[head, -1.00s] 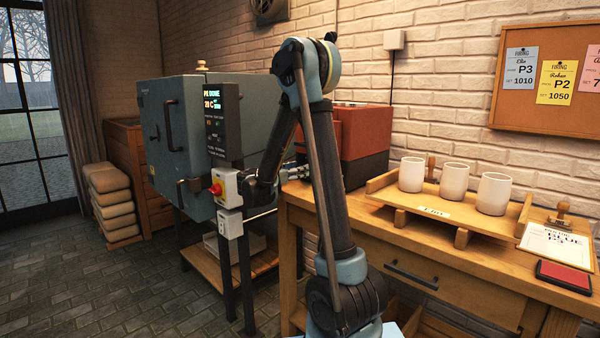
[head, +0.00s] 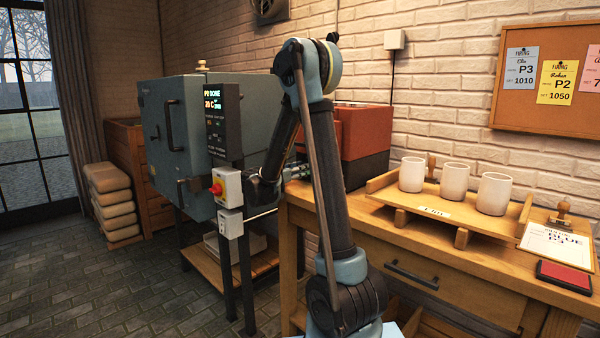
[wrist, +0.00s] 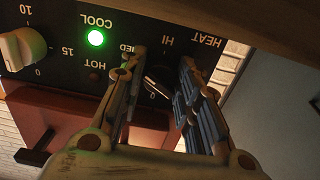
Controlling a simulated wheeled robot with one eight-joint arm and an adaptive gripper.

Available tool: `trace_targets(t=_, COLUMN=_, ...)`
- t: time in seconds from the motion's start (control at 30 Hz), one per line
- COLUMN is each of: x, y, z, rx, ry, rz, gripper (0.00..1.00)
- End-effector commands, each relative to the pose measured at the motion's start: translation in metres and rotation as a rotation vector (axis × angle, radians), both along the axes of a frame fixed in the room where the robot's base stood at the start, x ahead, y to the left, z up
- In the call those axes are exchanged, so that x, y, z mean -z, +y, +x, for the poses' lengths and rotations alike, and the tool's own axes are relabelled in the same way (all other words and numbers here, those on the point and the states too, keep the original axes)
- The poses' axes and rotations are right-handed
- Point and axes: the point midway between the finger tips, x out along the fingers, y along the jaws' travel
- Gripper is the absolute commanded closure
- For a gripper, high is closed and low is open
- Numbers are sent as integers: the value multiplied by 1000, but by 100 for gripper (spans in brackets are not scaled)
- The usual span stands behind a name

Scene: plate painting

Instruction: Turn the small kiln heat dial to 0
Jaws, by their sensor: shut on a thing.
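The small kiln (head: 368,145) is a red box at the back of the workbench. Its black control panel (wrist: 60,18) appears upside down in the wrist view. The heat dial (wrist: 158,84) is dark with a pale line, near the HEAT and HI lettering. My gripper (wrist: 166,82) has its two fingers on either side of the dial and is shut on it. The fingers hide much of the dial, so I cannot read its setting surely. In the head view, my gripper (head: 298,172) is at the kiln's left side, partly hidden by my arm.
A cream timer knob (wrist: 22,48) and a lit green COOL lamp (wrist: 95,38) are beside the heat dial; the HOT lamp looks dark. A large blue-grey kiln (head: 185,135) stands left. White mugs (head: 455,180) sit on a wooden rack on the bench.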

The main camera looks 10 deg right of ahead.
Motion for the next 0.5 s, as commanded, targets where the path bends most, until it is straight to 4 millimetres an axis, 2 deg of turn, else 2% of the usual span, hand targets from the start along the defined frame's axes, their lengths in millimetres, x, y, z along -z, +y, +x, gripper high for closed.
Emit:
trace_targets(t=0.27, x=0, y=1, z=1, rx=-3, ry=87, rz=-64, gripper=94)
trace_targets(t=0.5, x=-1, y=1, z=2, rx=-4, ry=247, rz=-182, gripper=94)
